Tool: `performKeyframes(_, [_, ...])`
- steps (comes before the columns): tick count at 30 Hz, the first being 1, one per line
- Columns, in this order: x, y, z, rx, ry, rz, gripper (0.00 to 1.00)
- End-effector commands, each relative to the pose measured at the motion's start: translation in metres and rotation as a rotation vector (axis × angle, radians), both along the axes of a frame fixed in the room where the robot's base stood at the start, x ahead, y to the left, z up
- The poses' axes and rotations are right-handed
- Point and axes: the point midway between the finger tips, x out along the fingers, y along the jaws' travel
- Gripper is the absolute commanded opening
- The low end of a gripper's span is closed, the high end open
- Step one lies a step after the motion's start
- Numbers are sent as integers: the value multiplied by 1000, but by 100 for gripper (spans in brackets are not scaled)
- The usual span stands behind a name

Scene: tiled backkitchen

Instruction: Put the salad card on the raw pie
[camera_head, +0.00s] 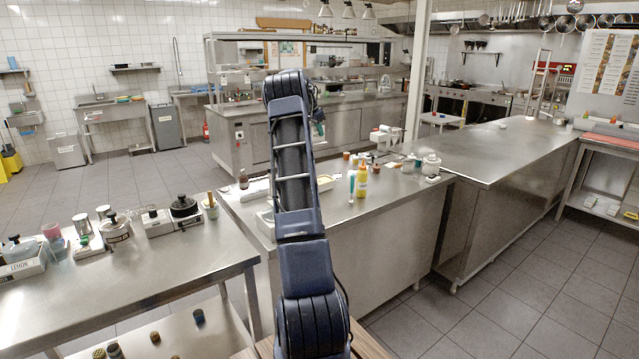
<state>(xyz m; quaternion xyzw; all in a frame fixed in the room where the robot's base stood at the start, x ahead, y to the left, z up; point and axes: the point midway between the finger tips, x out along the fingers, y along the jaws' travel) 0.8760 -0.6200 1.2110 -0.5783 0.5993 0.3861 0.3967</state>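I cannot make out the salad card or the raw pie for sure. A small pale yellow item in a light tray (325,180) lies on the middle steel counter (385,205), partly hidden by my arm; I cannot tell what it is. My arm rises through the middle of the view. A dark part of its far end (316,103) shows beside the upper link, but my gripper's fingers cannot be made out. Whether it is open or holds anything is hidden.
A yellow bottle (362,182) and several small jars and cups stand on the middle counter. The left steel table (150,270) holds a black pot (184,206), a lidded pot (116,229) and a white box marked LEMON (22,268). The right counter (500,150) is mostly bare.

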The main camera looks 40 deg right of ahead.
Motion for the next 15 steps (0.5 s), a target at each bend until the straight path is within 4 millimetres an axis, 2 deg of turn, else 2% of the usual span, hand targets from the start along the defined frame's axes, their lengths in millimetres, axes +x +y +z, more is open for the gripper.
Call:
performKeyframes(3, [10, -12, 3, 3, -3, 19, 0])
performKeyframes(8, [14, -17, -1, 6, -3, 32, 0])
performKeyframes(11, [15, -18, -15, 6, -2, 33, 0])
performKeyframes(15, [14, -18, -45, 7, -1, 33, 0])
